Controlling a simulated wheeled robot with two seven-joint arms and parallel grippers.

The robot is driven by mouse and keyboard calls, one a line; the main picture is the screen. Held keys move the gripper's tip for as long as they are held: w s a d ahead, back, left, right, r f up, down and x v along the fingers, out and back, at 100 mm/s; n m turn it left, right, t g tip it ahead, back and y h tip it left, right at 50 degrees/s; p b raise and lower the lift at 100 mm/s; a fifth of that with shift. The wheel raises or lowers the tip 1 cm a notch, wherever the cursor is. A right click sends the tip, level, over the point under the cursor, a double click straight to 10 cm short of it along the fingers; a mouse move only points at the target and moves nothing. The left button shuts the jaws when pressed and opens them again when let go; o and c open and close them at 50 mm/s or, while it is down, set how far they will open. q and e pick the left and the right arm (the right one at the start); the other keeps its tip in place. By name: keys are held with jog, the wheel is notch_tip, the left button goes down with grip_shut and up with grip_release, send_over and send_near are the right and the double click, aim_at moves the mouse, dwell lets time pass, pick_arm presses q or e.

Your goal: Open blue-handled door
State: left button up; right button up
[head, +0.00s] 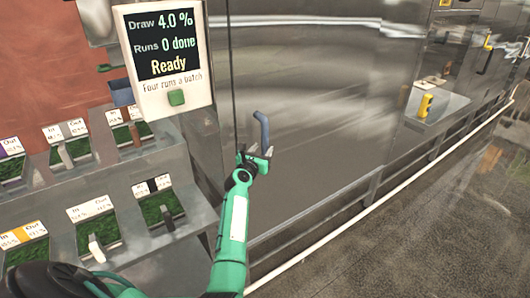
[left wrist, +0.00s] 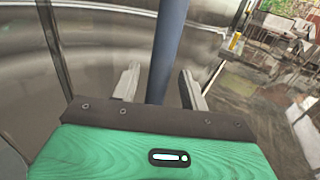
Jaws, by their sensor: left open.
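The blue handle (head: 262,128) stands upright on a shiny metal door (head: 320,95), near the door's left edge. My left gripper (head: 256,152) is at the handle's lower part. In the left wrist view the blue handle (left wrist: 167,50) passes between the two open fingers (left wrist: 160,88), with a gap visible on each side. The handle's lower end is hidden behind the gripper body. The door looks shut, its left edge a dark vertical seam. My right gripper is not in view.
A display panel (head: 163,50) reading "Ready" with a green button (head: 177,97) stands left of the door. Labelled green trays (head: 98,233) line the left counter. A yellow object (head: 425,105) sits right of the door. A white rail (head: 385,195) runs along the floor, which is clear at right.

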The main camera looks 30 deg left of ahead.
aim_at(264, 148)
pick_arm(q)
jog(key=shift+w+a+b, duration=0.15)
jog(key=shift+w+b, duration=0.15)
jog(key=shift+w, duration=0.45)
jog(key=shift+w+a+b, duration=0.1)
jog(key=shift+w+b, duration=0.2)
jog(key=shift+w, duration=0.45)
grip_shut()
